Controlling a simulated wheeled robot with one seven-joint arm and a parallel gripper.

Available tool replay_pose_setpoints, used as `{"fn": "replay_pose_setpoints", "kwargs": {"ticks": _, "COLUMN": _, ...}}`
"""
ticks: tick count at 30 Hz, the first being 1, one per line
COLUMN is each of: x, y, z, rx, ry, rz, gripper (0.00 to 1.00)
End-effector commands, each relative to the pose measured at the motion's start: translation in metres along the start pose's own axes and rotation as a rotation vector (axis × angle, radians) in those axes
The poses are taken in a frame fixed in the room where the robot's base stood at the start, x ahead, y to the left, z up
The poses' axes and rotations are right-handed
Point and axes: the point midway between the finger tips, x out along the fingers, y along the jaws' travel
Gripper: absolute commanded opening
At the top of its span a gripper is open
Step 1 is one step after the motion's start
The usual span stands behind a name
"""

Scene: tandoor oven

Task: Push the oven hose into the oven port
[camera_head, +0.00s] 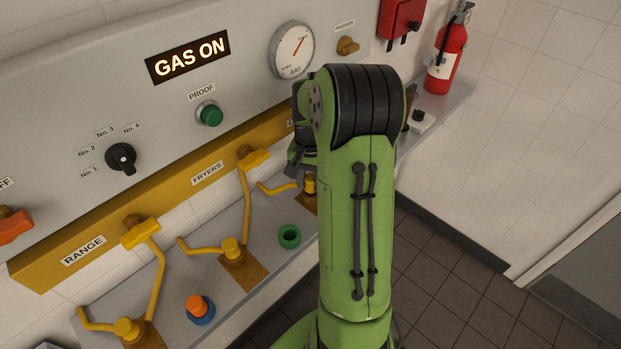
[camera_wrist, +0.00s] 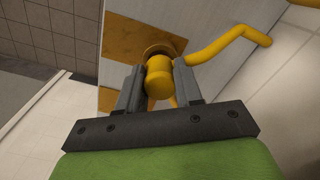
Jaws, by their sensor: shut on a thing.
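The oven hose's yellow end piece (camera_wrist: 158,82) sits between the two dark fingers of my gripper (camera_wrist: 160,90) in the wrist view. My gripper is shut on it. Behind it are a brass-coloured round collar (camera_wrist: 165,45) and a bent yellow pipe (camera_wrist: 230,40). In the head view, a yellow fitting (camera_head: 310,184) with a bent pipe stands on the shelf beside my arm. My arm hides the oven port and most of the oven label there. My gripper (camera_head: 300,160) shows only in part. I cannot tell how the hose end stands relative to the port.
The range hose (camera_head: 160,275) and fryers hose (camera_head: 246,195) reach their ports on the yellow rail (camera_head: 190,175). A green ring (camera_head: 289,236) and a blue-and-orange piece (camera_head: 199,308) stand on the shelf. The panel shows a lit GAS ON sign (camera_head: 188,56). A fire extinguisher (camera_head: 447,55) stands at back right.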

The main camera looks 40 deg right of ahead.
Motion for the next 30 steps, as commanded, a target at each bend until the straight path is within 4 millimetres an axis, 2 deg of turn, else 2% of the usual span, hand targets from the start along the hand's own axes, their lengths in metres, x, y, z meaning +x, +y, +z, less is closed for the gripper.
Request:
{"fn": "replay_pose_setpoints", "kwargs": {"ticks": 14, "x": 0.013, "y": 0.000, "z": 0.000, "rx": 0.000, "ry": 0.000, "rz": 0.000, "gripper": 0.03}}
{"fn": "replay_pose_setpoints", "kwargs": {"ticks": 15, "x": 0.013, "y": 0.000, "z": 0.000, "rx": 0.000, "ry": 0.000, "rz": 0.000, "gripper": 0.38}}
{"fn": "replay_pose_setpoints", "kwargs": {"ticks": 20, "x": 0.012, "y": 0.000, "z": 0.000, "rx": 0.000, "ry": 0.000, "rz": 0.000, "gripper": 0.62}}
{"fn": "replay_pose_setpoints", "kwargs": {"ticks": 30, "x": 0.009, "y": 0.000, "z": 0.000, "rx": 0.000, "ry": 0.000, "rz": 0.000, "gripper": 0.65}}
